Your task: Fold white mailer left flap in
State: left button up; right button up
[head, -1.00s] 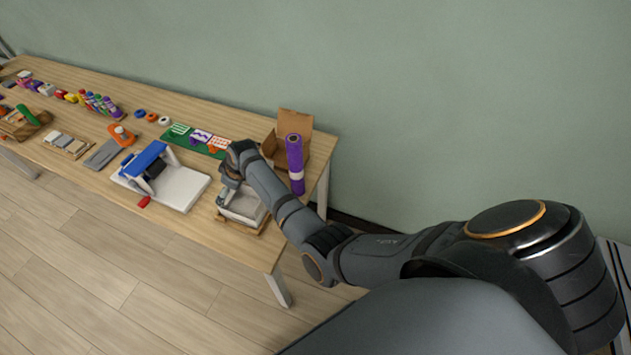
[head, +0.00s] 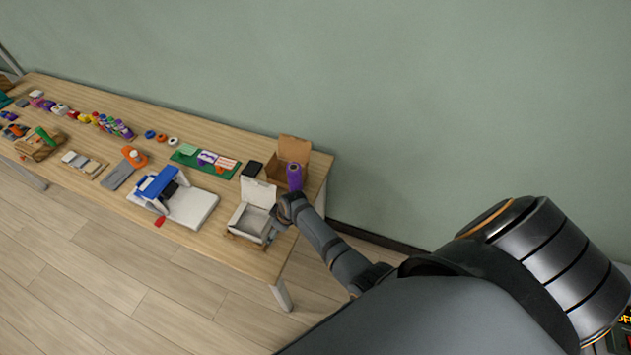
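The white mailer (head: 236,221) sits on a brown board near the table's right front corner. Its lid (head: 258,193) stands up at the back and its inside looks empty. The mailer's side flaps are too small to make out clearly. My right gripper (head: 275,228) is at the mailer's right side, close to its right wall; I cannot tell whether it touches. Its fingers are small and dark, and their opening cannot be made out. My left gripper is not in view.
An open brown cardboard box (head: 294,148) with a purple roll (head: 294,177) in front stands behind the mailer. A black square (head: 252,169) lies behind the lid. A white-and-blue device (head: 192,209) stands to the left. Bare table lies in front.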

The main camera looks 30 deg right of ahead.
jog(key=s+d+f+m+b, duration=0.1)
jog(key=s+d+f+b, duration=0.1)
jog(key=s+f, duration=0.2)
jog(key=s+d+f+m+h+b, duration=0.1)
jog(key=s+d+f+b, duration=0.1)
jog(key=s+f, duration=0.3)
jog(key=s+d+f+m+g+b, duration=0.1)
jog(key=s+f, duration=0.3)
jog(key=f, duration=0.5)
jog(key=shift+s+d+f+h+b, duration=0.25)
jog(key=shift+d+h+b, duration=0.05)
jog(key=shift+d+b, duration=0.45)
